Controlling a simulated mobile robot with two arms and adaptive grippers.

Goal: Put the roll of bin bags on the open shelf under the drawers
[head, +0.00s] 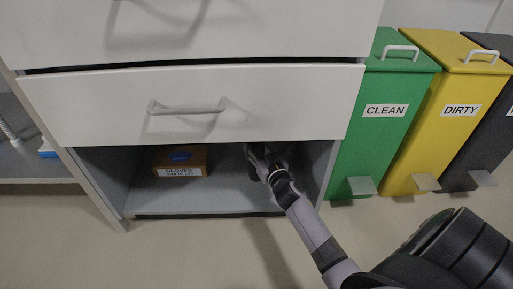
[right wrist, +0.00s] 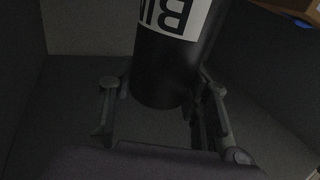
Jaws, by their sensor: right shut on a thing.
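The roll of bin bags is a black cylinder (right wrist: 165,75) with a white label, partly readable as "BI", in the right wrist view. My right gripper (right wrist: 162,98) is shut on it, one finger on each side. In the head view my right arm reaches into the open shelf (head: 205,202) under the drawers, at its right part, and the gripper (head: 256,158) is mostly shaded below the lower drawer front. The roll is hardly distinguishable there. I cannot tell whether it touches the shelf floor. My left gripper is not in view.
An orange-brown gloves box (head: 180,162) stands on the shelf's left part. The closed lower drawer (head: 190,100) overhangs the opening. Green CLEAN (head: 370,135), yellow DIRTY (head: 440,125) and dark grey (head: 480,145) bins stand at right. The shelf floor's front middle is clear.

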